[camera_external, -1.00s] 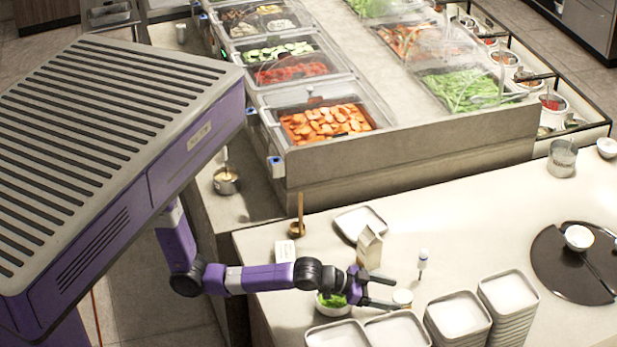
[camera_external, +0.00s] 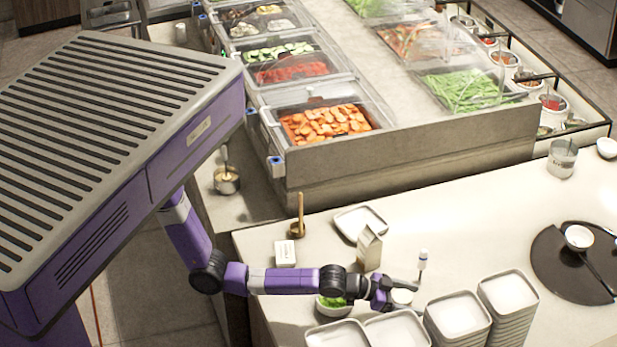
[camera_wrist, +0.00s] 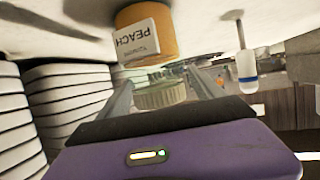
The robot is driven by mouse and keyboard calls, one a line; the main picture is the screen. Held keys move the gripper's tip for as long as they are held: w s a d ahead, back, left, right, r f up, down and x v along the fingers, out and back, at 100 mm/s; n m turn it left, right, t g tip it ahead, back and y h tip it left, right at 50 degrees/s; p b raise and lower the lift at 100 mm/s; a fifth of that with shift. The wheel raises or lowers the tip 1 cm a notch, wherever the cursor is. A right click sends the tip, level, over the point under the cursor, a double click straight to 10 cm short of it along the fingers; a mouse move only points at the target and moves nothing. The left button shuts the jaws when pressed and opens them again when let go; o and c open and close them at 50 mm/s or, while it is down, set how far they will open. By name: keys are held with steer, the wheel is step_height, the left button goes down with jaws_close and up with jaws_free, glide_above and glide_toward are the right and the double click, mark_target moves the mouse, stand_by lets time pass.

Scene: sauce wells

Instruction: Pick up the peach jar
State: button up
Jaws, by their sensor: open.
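The peach jar (camera_wrist: 147,35) shows in the wrist view, its orange body bearing a white label that reads PEACH. That view is turned over, with the counter at the top. A pale ribbed lid (camera_wrist: 161,94) shows between my fingers, below the label in the picture. In the external view the jar (camera_external: 402,296) is a small pale-topped shape on the counter, partly hidden by my gripper. My gripper (camera_external: 404,295) is open, with its fingers on either side of the jar. I cannot tell whether they touch it. The gripper also shows in the wrist view (camera_wrist: 160,78).
A carton (camera_external: 369,248) and a bowl of greens (camera_external: 334,304) are to the left. Stacked white dishes (camera_external: 459,318) stand at the front right. The counter beyond the bottle is clear.

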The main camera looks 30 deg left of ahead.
jaws_close()
